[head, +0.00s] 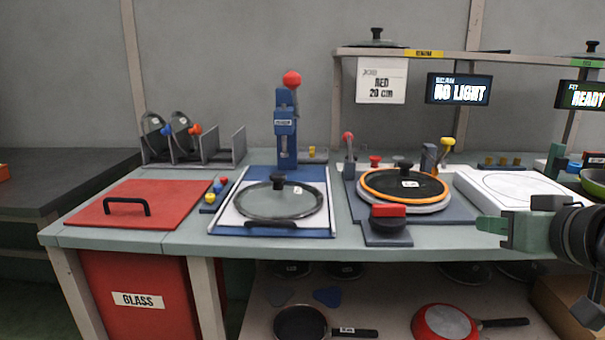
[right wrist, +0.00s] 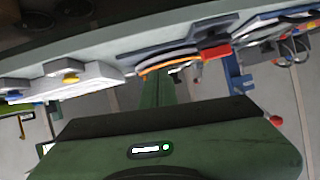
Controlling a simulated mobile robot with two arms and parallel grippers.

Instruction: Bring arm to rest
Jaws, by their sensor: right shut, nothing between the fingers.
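My right gripper (head: 492,229) comes in from the right edge of the head view, green with a dark wrist. Its fingers are shut and empty. It is at the front edge of the grey-green bench (head: 340,247), in front of the white plate station (head: 515,188). In the right wrist view the green gripper body (right wrist: 160,150) fills the lower part, and the bench front runs tilted across the top. My left gripper is not in view.
On the bench are a red lid panel (head: 150,215), a blue press (head: 286,130) with a glass lid (head: 279,203), and an orange-rimmed pan (head: 405,186). Below, a red pan (head: 443,322) and a dark pan (head: 300,325) lie on a shelf. A sign (head: 460,90) reads NO LIGHT.

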